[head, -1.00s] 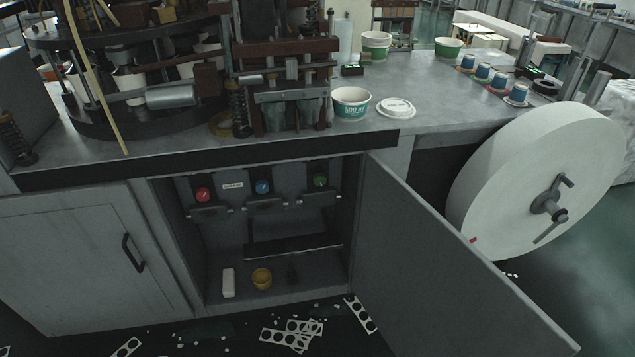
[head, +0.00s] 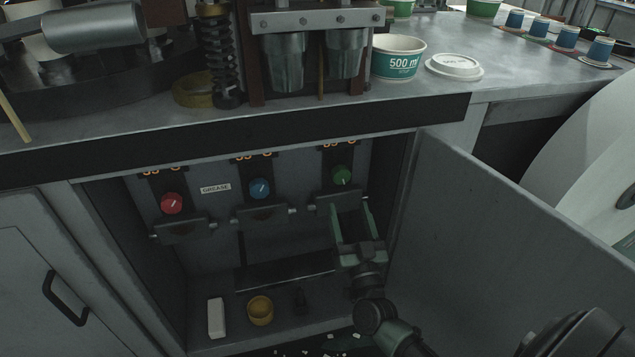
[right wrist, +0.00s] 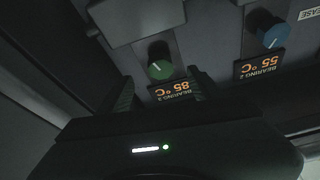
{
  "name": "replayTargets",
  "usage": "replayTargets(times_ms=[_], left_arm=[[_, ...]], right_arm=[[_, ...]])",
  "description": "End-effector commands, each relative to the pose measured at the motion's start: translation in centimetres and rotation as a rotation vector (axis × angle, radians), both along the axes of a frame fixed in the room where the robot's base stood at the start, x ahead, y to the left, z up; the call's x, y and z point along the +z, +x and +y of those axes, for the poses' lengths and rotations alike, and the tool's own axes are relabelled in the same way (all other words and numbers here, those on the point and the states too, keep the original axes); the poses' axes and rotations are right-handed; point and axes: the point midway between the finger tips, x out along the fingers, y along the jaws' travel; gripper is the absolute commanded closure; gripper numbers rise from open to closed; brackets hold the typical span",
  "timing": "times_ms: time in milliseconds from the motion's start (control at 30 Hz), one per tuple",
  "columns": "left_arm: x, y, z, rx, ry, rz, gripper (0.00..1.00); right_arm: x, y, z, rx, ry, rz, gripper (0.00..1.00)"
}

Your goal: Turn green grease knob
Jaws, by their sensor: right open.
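The green grease knob (head: 342,175) is on the back panel inside the open cabinet, right of the blue knob (head: 260,188) and the red knob (head: 171,203). My right gripper (head: 350,212) is open and empty inside the cabinet, a little below the green knob, its two fingers pointing up toward it. My left gripper is not in view.
The open cabinet door (head: 500,240) stands to the right of my arm. A hinged bracket (head: 338,200) sits below the green knob. A yellow cup (head: 260,310) and a white block (head: 216,318) stand on the cabinet floor. The counter edge (head: 240,135) overhangs the opening.

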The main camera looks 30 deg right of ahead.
Motion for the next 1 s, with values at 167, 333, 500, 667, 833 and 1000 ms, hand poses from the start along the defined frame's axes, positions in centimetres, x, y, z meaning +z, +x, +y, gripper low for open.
replayTargets(times_ms=[167, 333, 500, 667, 833, 1000], left_arm=[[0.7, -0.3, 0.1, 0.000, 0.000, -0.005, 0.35], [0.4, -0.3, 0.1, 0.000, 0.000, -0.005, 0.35], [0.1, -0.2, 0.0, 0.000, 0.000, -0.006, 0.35], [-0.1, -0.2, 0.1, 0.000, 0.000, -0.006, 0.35], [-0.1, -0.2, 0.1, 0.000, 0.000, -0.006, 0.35], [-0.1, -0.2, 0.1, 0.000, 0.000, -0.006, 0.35]], right_arm=[[1.3, 0.6, -0.7, -0.014, 0.007, -0.035, 0.35], [2.3, 3.0, -1.4, -0.014, 0.005, -0.034, 0.35], [3.2, 5.3, -2.1, -0.013, 0.006, -0.032, 0.35], [3.7, 6.5, -2.5, -0.013, 0.005, -0.030, 0.35], [3.8, 6.8, -2.6, -0.012, 0.006, -0.028, 0.35], [3.8, 6.8, -2.6, -0.012, 0.006, -0.028, 0.43]])
